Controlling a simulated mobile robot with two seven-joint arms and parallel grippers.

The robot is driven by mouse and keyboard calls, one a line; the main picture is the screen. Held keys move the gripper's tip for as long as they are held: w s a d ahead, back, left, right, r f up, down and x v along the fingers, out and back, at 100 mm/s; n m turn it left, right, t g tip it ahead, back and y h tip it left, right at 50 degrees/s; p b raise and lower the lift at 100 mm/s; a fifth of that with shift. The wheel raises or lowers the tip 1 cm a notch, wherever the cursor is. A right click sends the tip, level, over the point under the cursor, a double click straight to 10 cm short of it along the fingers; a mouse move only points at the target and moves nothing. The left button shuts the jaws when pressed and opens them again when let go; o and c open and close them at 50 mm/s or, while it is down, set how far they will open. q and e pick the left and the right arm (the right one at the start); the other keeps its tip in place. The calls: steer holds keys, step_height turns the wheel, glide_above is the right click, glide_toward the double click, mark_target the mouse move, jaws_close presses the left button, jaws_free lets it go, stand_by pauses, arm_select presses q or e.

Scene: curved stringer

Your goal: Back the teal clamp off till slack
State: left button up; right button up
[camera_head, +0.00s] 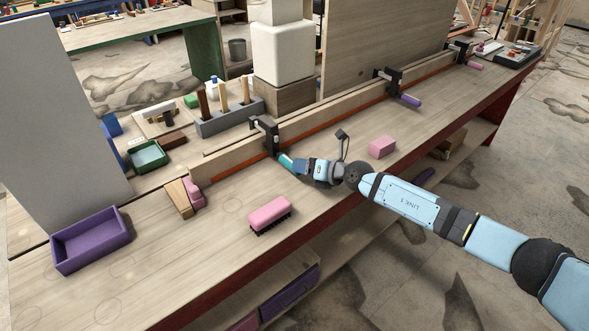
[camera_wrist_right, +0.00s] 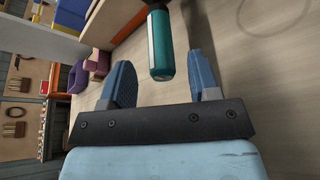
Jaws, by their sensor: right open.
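The teal clamp has a black body (camera_head: 265,134) on the near-left part of the long wooden strip. Its teal handle (camera_head: 286,162) points down toward the front of the bench. My right gripper (camera_head: 302,166) is at the free end of this handle. In the right wrist view, the teal handle (camera_wrist_right: 161,48) comes in from the top, and its end lies between the two blue fingers in the picture. The fingers are open, with a visible gap on both sides of the handle. My left gripper is not in view.
Two more clamps, with a purple handle (camera_head: 410,99) and a pink handle (camera_head: 475,65), sit farther along the strip. A pink brush (camera_head: 270,213) and a pink block (camera_head: 382,147) lie on the bench. A purple tray (camera_head: 90,243) is at the left. The front bench surface is partly clear.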

mark_target(288, 163)
steer(key=shift+b+x, duration=0.75)
steer(key=shift+x, duration=1.65)
steer(key=c, duration=0.9)
